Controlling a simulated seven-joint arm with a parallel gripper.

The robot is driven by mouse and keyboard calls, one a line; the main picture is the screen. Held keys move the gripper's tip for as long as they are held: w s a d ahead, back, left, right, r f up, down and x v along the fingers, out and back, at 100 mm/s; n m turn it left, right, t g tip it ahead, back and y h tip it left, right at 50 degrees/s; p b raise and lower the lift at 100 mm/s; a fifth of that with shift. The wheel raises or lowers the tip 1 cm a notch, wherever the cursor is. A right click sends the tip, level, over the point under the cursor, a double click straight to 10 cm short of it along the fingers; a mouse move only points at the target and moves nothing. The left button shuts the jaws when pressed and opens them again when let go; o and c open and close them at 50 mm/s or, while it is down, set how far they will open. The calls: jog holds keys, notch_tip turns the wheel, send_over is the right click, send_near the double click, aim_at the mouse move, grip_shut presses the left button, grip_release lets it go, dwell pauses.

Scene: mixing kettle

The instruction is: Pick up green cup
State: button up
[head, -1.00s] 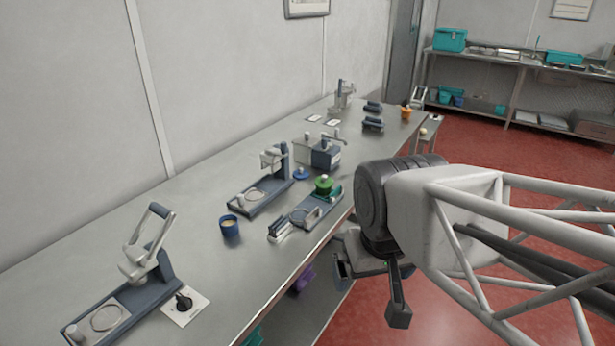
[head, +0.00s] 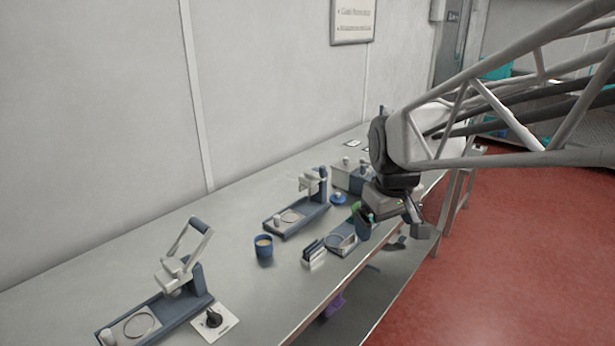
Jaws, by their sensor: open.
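A small patch of green (head: 355,209), which looks like the green cup, shows at the far end of the blue-grey fixture near the table's front edge. Most of it is hidden behind my gripper's near finger, so its shape cannot be told. My gripper (head: 391,222) is open, its two dark fingers spread and pointing down. In the picture, the left finger overlaps the green thing and the right finger hangs past the table's front edge. I see nothing between the fingers. Whether the finger touches the green thing cannot be told.
The table (head: 240,278) has free room between.

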jog(key=w+d+f+n, duration=0.1)
jog(key=w+f, duration=0.4)
jog(key=w, duration=0.7)
jog(key=w+d+f+n, duration=0.2)
jog(key=w+f+n, duration=0.2)
jog(key=w, duration=0.9)
jog(key=w+d+f+n+g, duration=0.1)
jog(key=w+f, duration=0.5)
jog(key=w, duration=0.6)
jog(key=shift+w+d+f+n, duration=0.15)
jog(key=shift+w+d+n, duration=0.25)
jog(key=shift+d+n, duration=0.55)
jog(key=shift+a, duration=0.2)
jog(key=shift+f, duration=0.15)
jog(key=shift+w+f, duration=0.2)
jog(key=shift+f, duration=1)
jog(key=shift+d+f, duration=0.1)
jog(key=shift+w+f, duration=0.2)
jog(key=shift+f, duration=2.25)
jog(key=shift+c, duration=0.5)
